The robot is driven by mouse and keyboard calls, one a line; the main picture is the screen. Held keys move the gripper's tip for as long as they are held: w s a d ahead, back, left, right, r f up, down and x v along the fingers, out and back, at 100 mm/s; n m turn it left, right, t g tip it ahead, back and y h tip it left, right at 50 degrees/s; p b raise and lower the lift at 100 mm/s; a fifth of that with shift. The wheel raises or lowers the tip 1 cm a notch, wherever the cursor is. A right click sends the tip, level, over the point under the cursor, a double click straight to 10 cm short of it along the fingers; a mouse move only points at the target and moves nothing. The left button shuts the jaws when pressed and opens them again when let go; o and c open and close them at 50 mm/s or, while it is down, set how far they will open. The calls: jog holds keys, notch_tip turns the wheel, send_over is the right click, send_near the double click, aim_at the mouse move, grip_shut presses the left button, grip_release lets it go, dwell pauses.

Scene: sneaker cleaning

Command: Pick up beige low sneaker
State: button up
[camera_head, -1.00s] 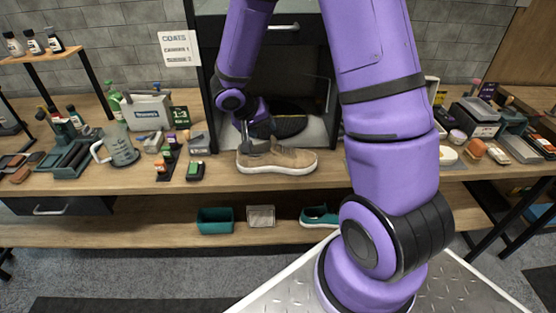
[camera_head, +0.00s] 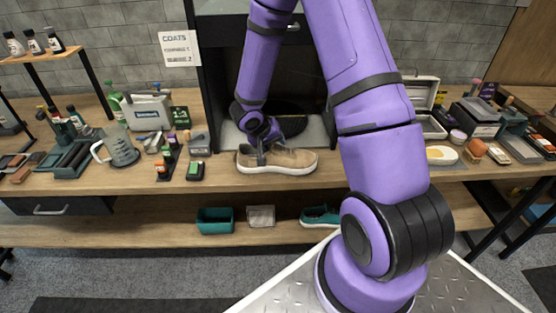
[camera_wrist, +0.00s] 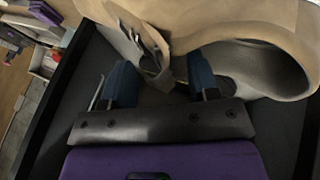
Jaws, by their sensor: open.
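The beige low sneaker (camera_head: 291,161) with a white sole sits upright on the wooden bench, at the front of the dark open cabinet. My gripper (camera_head: 261,158) is at the sneaker's left-middle part, by its upper. In the wrist view the sneaker (camera_wrist: 205,22) fills the top, with its grey inside opening at the right. My gripper's two blue-tipped fingers (camera_wrist: 163,78) are apart, and the sneaker's tongue and lace area lies between or just beyond them. I cannot tell whether the fingers touch it.
A grey pitcher (camera_head: 121,150) and small bottles and brushes stand to the left. The dark cabinet (camera_head: 216,100) rises behind the sneaker. A teal shoe (camera_head: 320,216) and a teal bin (camera_head: 215,220) are on the lower shelf. Boxes and small items crowd the right.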

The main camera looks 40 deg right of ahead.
jog(key=shift+d+f, duration=0.25)
jog(key=shift+f, duration=0.15)
grip_shut()
jog(key=shift+r, duration=0.1)
